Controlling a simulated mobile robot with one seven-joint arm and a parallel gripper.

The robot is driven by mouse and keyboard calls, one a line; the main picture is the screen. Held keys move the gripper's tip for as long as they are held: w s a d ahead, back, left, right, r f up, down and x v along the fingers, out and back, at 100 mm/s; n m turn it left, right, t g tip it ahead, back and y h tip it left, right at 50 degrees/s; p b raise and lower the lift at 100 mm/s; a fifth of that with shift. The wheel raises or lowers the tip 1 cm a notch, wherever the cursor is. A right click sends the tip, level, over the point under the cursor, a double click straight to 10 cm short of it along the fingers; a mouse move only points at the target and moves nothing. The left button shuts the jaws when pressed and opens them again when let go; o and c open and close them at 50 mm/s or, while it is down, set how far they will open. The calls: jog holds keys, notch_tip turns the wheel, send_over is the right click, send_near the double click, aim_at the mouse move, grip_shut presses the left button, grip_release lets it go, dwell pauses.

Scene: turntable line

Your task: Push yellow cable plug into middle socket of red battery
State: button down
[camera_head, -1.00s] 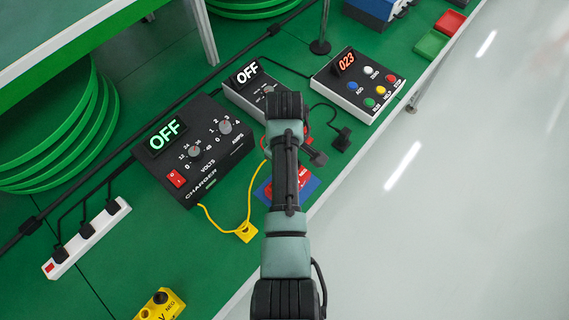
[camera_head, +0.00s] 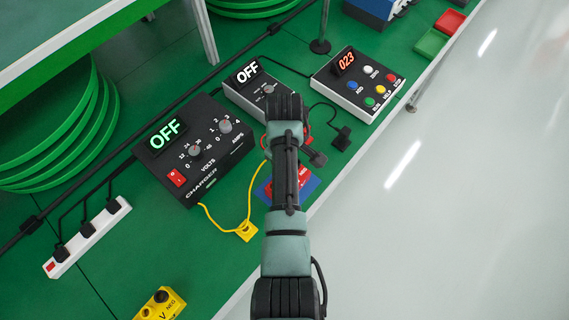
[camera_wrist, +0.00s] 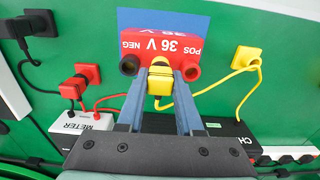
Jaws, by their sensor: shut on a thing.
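The red battery (camera_wrist: 162,45), marked 36 V with NEG and POS, lies on a blue patch (camera_wrist: 135,17) at the top of the wrist view. A dark round socket (camera_wrist: 129,65) is on its NEG side and a red one (camera_wrist: 191,73) on its POS side. My gripper (camera_wrist: 160,88) is shut on the yellow cable plug (camera_wrist: 160,77), in line with the middle of the battery's near face. The plug covers the middle socket, so I cannot tell how deep it sits. In the head view my arm hides most of the battery.
The yellow cable passes a yellow block (camera_wrist: 246,58) at right, near the black charger (camera_head: 195,150). A red plug (camera_wrist: 88,74) and a black plug (camera_wrist: 40,22) lie at left, near the meter (camera_wrist: 85,127). A yellow battery (camera_head: 160,306) is at the near bench edge.

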jog(key=shift+c, duration=2.4)
grip_release()
jog(key=shift+r+p, duration=3.8)
jog(key=shift+p, duration=0.05)
